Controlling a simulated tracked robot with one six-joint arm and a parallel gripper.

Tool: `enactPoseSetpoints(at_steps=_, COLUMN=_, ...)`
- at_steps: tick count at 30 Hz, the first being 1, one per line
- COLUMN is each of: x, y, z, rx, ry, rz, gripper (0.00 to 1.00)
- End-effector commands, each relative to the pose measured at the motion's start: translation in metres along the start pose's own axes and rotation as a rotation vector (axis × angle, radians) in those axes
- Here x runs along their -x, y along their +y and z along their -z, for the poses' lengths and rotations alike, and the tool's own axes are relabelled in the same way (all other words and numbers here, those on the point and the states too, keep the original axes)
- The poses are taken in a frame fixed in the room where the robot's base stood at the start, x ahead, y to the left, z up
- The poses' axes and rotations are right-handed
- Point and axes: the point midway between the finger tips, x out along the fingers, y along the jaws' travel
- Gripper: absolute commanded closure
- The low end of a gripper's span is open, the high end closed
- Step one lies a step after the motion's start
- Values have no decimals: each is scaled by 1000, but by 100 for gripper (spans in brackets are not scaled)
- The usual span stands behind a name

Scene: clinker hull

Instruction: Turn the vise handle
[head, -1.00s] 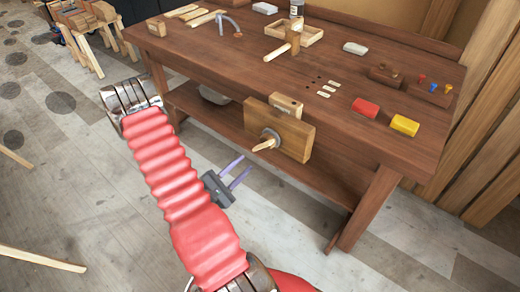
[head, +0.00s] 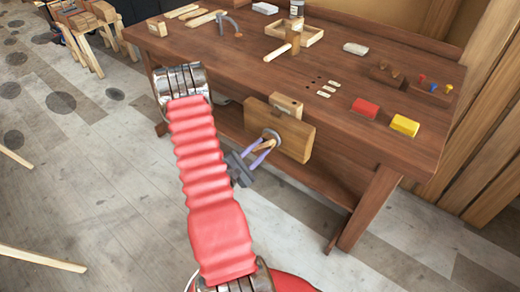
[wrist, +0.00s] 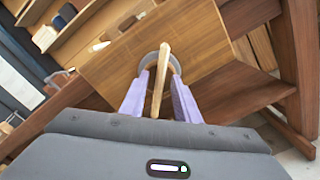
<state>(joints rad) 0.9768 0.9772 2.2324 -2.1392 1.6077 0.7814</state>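The wooden vise (head: 288,135) is fixed to the front edge of the workbench. Its pale wooden handle (wrist: 162,72) sticks out from a round grey hub (wrist: 152,60) on the front jaw. In the wrist view the handle lies between the two purple fingers of my gripper (wrist: 160,78), with a gap on each side. The fingers are open and straddle the handle, their tips close to the hub. In the head view my gripper (head: 263,150) is in front of the vise jaw, and its fingers partly cover the handle.
A lower shelf (head: 230,125) runs beneath the top. Floor in front of the bench is clear.

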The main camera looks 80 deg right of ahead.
Motion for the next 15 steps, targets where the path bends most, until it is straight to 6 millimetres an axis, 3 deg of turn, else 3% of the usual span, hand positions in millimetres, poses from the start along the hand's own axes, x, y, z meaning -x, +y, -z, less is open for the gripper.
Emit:
enactPoseSetpoints(at_steps=10, x=-3, y=0, z=0, rx=1, ry=0, rz=0, gripper=71)
enactPoseSetpoints(at_steps=15, x=-3, y=0, z=0, rx=1, ry=0, rz=0, gripper=82)
